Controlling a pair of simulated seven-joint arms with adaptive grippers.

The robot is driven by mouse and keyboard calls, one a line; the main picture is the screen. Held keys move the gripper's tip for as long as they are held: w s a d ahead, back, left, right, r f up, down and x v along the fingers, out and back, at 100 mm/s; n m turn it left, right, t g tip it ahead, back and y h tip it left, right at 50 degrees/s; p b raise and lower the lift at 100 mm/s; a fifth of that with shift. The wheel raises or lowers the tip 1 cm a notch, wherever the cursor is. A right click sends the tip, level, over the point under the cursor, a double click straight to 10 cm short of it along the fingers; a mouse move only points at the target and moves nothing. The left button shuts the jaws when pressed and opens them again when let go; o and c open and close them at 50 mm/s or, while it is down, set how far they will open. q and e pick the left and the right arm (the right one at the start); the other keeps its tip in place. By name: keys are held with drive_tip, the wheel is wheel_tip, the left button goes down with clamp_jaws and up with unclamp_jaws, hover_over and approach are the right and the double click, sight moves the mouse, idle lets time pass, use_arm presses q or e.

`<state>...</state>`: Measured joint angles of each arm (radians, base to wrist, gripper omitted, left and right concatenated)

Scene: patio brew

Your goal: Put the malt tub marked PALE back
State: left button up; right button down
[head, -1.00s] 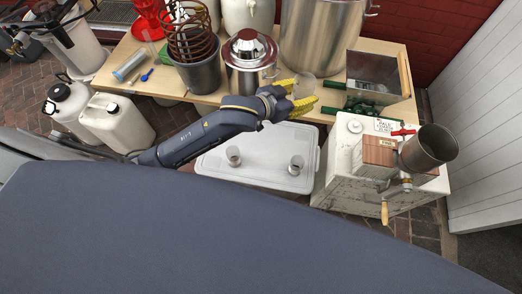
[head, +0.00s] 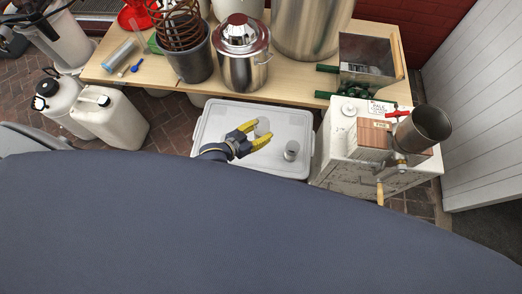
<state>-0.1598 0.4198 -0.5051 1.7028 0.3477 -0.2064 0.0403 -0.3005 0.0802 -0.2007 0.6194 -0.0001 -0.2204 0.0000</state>
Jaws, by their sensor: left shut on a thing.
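My left gripper (head: 253,137), with yellow fingertips, is shut on a small clear tub (head: 263,127) over the pale lidded bin (head: 205,125). I cannot read any mark on the tub, nor tell whether it touches the lid. A second small tub (head: 291,150) stands on the lid to the right of the gripper. A card reading PALE (head: 381,108) is on top of the white chest (head: 340,135) at the right. My right gripper is not in view.
A metal hopper (head: 428,127) and a wooden block (head: 374,139) are on the chest. A lidded steel pot (head: 243,62), a grey bucket (head: 194,65) and a metal bin (head: 366,57) stand on the wooden table (head: 300,80). White jugs (head: 108,118) stand at the left.

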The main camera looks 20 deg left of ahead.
use_arm(q)
wheel_tip(320, 180, down, 17)
drive_tip(key=shift+r, duration=0.1)
idle(0.8)
drive_tip(key=o, duration=1.1)
drive_tip(key=shift+f, duration=0.2)
drive_tip(key=shift+r, duration=0.1)
drive_tip(key=v, duration=1.2)
drive_tip(key=shift+r, duration=0.1)
